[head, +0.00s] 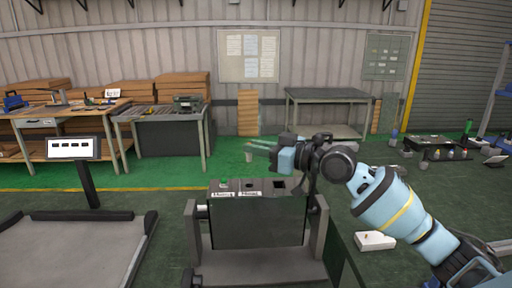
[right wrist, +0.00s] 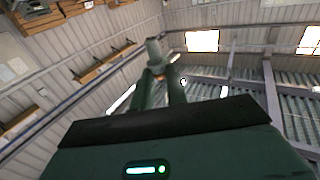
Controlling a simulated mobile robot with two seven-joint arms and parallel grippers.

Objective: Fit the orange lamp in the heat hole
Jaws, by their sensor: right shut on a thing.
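My right gripper (head: 262,146) reaches in from the right above a dark box-shaped device, its fingers pointing left. In the right wrist view its fingers (right wrist: 160,82) close on a small lamp (right wrist: 153,50), of which a grey-green cylindrical part sticks out past the tips and a little orange shows between them. In the head view the grey cylinder (head: 249,156) shows at the fingertips. The device (head: 257,222) has a top panel with openings and two white labels, too small to read surely; a dark square hole (head: 279,185) is at its right. My left gripper is out of view.
A low dark table (head: 432,143) at the right bears several small coloured lamps. A screen on a post (head: 74,149) stands at the left. A white box (head: 375,240) lies on the floor right of the device. Workbenches line the back wall.

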